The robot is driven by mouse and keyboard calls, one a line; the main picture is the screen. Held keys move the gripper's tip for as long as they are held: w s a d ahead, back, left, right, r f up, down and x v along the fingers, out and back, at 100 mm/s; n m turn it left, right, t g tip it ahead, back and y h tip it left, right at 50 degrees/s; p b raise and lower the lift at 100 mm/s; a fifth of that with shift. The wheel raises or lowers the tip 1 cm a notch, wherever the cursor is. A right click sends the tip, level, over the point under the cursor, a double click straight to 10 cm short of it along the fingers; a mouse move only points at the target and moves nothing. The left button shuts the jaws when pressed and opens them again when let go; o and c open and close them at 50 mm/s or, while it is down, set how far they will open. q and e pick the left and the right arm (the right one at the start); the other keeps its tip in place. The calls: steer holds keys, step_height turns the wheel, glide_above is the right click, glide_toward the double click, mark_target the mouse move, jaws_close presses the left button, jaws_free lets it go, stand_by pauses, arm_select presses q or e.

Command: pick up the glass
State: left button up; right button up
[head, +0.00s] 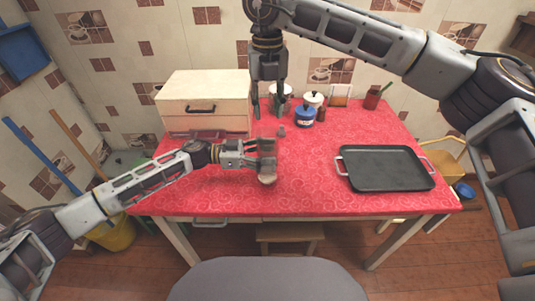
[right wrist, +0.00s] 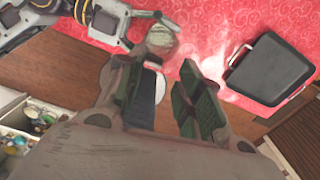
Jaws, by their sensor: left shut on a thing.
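My left gripper (head: 264,163) is low over the near middle of the red table in the head view. It is shut on the glass (head: 267,179), a small pale, see-through vessel mostly hidden by the fingers. The glass (right wrist: 160,40) also shows as a greenish-white rounded shape at the left fingers in the right wrist view. Whether it touches the table I cannot tell. My right gripper (head: 270,108) hangs pointing down above the back of the table, behind the left one. Its fingers (right wrist: 165,85) are apart with nothing held between them in the right wrist view.
A black tray (head: 385,168) lies at the right of the table. A blue jar (head: 304,118), a white pot (head: 313,99) and a red cup (head: 372,98) stand at the back. A wooden drawer box (head: 203,95) is back left. The front left tabletop is clear.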

steer(key=o, duration=0.4)
steer(key=shift+f, duration=0.1)
steer(key=o, duration=0.5)
steer(key=shift+w+d+f, duration=0.1)
steer(key=shift+d+f, duration=0.2)
steer(key=shift+f, duration=0.05)
steer(key=shift+o, duration=1.2)
steer(key=shift+d, duration=0.25)
step_height(320, 180, up, 2)
steer(key=n+y, duration=0.1)
steer(key=n, duration=1.5)
steer(key=shift+d+r, duration=0.1)
steer(key=shift+r, duration=0.05)
glide_above(268, 147)
steer(key=w, duration=0.4)
step_height(268, 147, down, 7)
steer(key=shift+s+d, duration=0.2)
